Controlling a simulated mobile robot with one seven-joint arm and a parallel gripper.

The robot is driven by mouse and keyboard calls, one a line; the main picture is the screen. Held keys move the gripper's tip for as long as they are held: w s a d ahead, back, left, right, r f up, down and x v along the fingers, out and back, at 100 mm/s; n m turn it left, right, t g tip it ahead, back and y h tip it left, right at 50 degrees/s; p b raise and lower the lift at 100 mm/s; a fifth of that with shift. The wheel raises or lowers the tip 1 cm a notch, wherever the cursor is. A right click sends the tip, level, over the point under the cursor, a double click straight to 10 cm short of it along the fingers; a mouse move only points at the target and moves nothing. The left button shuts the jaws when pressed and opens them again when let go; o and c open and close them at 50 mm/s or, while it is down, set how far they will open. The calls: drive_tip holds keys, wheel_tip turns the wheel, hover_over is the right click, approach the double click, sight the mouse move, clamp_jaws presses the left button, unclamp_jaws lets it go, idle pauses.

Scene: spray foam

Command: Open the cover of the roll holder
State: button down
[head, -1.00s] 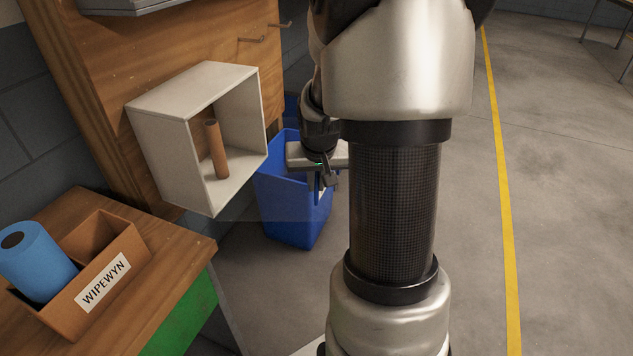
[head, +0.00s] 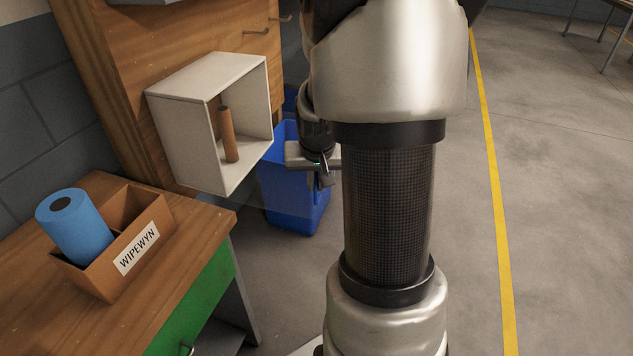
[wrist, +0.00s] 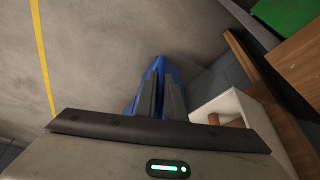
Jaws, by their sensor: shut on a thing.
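The roll holder is a white box (head: 186,141) fixed to the wooden panel, with its front side open to view. A brown cardboard roll (head: 228,135) stands inside it, leaning slightly. The cover is hard to see; a faint see-through sheet seems to reach from the box's lower front edge toward my gripper. My gripper (head: 323,180) is to the right of the box, in front of the blue bin. In the wrist view my gripper's fingers (wrist: 160,92) are close together, and the box (wrist: 238,108) is to their right. What lies between the fingertips is unclear.
A blue bin (head: 290,200) stands on the floor below my gripper. A wooden table (head: 200,262) at lower left carries an orange WIPEWYN box (head: 92,279) and a blue roll (head: 84,238). Hooks are on the panel.

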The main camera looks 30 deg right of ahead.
drive_tip(key=shift+w+a+r, duration=0.1)
drive_tip(key=shift+a, duration=0.05)
drive_tip(key=c, duration=1.8)
unclamp_jaws()
drive_tip(key=shift+c, duration=0.2)
drive_tip(key=shift+r, duration=0.2)
drive_tip(key=p+v, duration=0.4)
drive_tip(key=v, duration=1.3)
drive_tip(key=shift+p, duration=0.35)
drive_tip(key=shift+f, duration=0.1)
